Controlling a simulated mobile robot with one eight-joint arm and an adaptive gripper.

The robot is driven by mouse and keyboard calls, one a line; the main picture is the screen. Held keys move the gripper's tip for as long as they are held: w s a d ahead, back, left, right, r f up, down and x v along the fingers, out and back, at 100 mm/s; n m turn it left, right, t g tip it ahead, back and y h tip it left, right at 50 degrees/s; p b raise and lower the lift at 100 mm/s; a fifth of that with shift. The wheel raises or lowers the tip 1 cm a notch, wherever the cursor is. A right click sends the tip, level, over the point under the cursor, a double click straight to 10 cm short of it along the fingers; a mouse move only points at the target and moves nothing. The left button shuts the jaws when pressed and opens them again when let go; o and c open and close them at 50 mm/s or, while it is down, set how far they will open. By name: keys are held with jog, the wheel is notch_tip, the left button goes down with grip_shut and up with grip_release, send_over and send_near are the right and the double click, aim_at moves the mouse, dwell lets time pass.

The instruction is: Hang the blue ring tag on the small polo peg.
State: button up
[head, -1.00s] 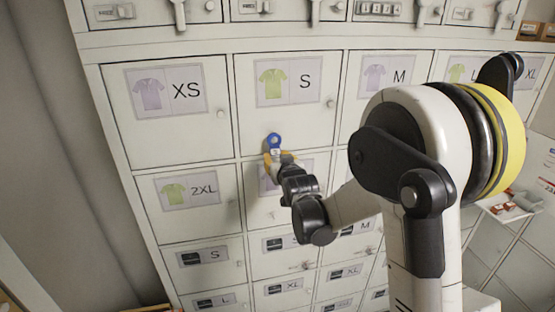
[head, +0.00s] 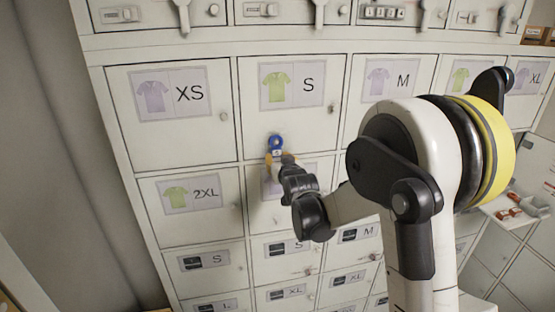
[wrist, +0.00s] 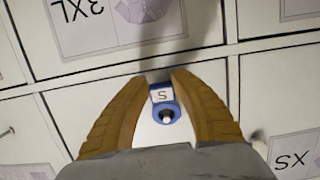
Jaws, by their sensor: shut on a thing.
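The blue ring tag (head: 276,141), a blue ring with a pale label, is held at the tips of my gripper (head: 275,158). In the wrist view the tag (wrist: 165,112) sits between both brown fingers (wrist: 162,84), its label reading S, its ring towards the palm. The small polo door (head: 290,136), with a green polo and an S, is behind the tag in the head view. Its peg (head: 331,107) is at the door's right side, bare, up and right of the tag. In the wrist view a peg (wrist: 8,132) shows at the far left edge.
The XS door (head: 165,145) with its peg (head: 223,117) is to the left; the M door (head: 380,110) is to the right. A 2XL door (head: 190,225) is below left. A shelf ledge (head: 300,44) runs above the doors.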

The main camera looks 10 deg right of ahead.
jog(key=o, duration=0.9)
jog(key=shift+c, duration=0.2)
jog(key=shift+s, duration=0.1)
jog(key=v, duration=1.1)
jog(key=s+f+g+b, duration=0.4)
jog(key=s+f+b, duration=1.2)
jog(key=f, duration=0.3)
jog(key=s+f+g+b, duration=0.4)
jog(key=s+f+b, duration=1.2)
jog(key=f+b, duration=0.2)
jog(key=shift+f+g, duration=0.3)
jog(key=shift+f, duration=0.45)
